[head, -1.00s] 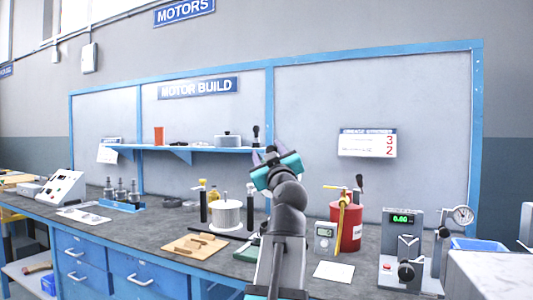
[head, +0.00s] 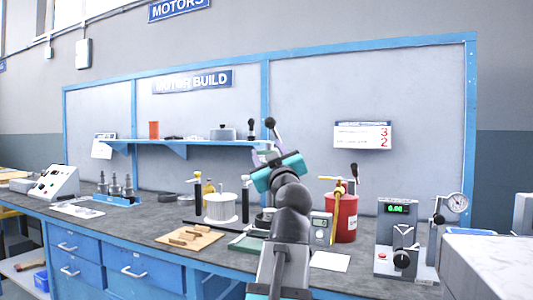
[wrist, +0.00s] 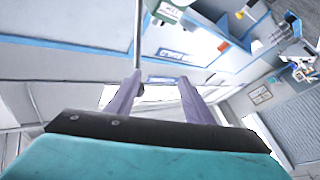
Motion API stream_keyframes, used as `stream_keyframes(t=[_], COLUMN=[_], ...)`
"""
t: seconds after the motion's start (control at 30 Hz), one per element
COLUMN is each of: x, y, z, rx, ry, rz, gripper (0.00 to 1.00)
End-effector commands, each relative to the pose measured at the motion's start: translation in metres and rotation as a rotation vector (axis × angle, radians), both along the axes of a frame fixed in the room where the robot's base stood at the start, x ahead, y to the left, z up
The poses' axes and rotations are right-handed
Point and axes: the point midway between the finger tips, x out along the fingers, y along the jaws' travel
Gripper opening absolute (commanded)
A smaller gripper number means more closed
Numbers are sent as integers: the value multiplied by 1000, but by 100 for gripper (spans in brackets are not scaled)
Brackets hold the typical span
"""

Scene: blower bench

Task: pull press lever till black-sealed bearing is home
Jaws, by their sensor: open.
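My gripper (head: 265,155) is raised in front of the back panel, its jaws open. In the head view, a lever rod with a black knob (head: 269,122) rises just above and behind the jaws. In the wrist view, a thin grey rod (wrist: 138,35) runs down to the left finger; I cannot tell whether they touch. The two purplish fingers stand apart with nothing clearly held between them. A green base (head: 245,243) shows low beside my arm, which hides much of what stands behind it. I cannot make out the black-sealed bearing.
Another black-knobbed handle (head: 251,130) stands by the blue shelf (head: 190,143). A white cylinder (head: 220,207) and wooden board (head: 188,238) lie left. A red can (head: 343,222), small meter (head: 321,228) and gauge stand (head: 397,240) are right.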

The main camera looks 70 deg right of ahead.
Motion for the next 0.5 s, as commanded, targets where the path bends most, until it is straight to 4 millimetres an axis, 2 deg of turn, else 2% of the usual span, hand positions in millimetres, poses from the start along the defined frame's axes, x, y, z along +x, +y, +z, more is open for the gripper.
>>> stream_keyframes(t=[0.5], x=[-12], y=[13], z=[-19], rx=[0], ry=[1], rz=[-2], gripper=[47])
